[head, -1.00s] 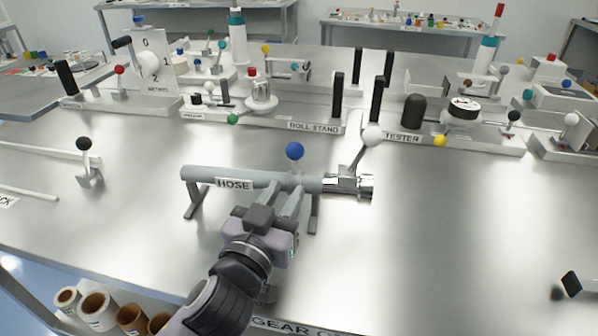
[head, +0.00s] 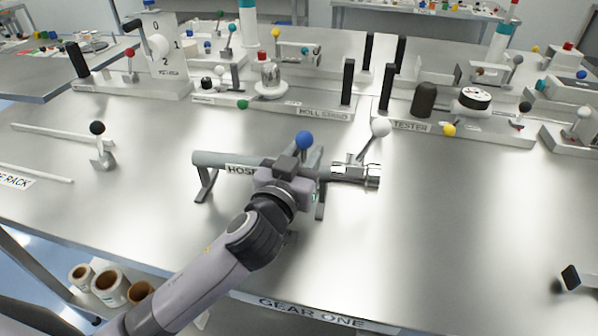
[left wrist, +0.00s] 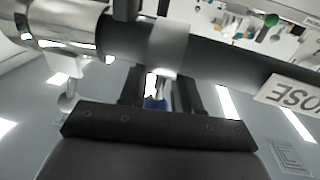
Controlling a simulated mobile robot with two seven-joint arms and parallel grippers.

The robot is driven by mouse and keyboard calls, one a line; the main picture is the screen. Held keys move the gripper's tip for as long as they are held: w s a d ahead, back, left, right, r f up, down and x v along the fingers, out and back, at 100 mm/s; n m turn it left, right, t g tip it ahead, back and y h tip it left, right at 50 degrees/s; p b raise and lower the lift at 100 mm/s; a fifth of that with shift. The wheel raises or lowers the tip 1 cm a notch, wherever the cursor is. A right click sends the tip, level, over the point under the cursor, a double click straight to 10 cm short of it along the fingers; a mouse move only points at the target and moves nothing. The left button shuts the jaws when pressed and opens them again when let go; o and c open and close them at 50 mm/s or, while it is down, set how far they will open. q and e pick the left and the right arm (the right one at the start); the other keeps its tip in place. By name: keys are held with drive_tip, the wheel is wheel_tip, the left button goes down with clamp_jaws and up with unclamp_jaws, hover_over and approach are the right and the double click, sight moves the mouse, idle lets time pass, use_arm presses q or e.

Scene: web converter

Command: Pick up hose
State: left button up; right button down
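The hose (head: 215,160) is a grey horizontal tube with a white HOSE label. It rests on a dark stand on the metal table and ends in a shiny metal coupling (head: 356,174) at right. A blue ball knob (head: 304,140) stands above it. My left gripper (head: 300,168) is at the middle of the hose, its fingers mostly hidden by its own body. In the left wrist view, the two dark fingers (left wrist: 158,92) reach up to the hose (left wrist: 225,70) and are apart, with the blue knob showing between them. My right gripper is not in view.
The roll stand (head: 300,104) and tester (head: 450,125) stations stand behind the hose. A black-knobbed lever (head: 97,128) and pale rods (head: 60,137) are at left. A dark block (head: 571,278) is at lower right.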

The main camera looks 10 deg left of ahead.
use_arm(q)
clamp_jaws()
idle(1.3)
drive_tip(key=shift+r, duration=0.1)
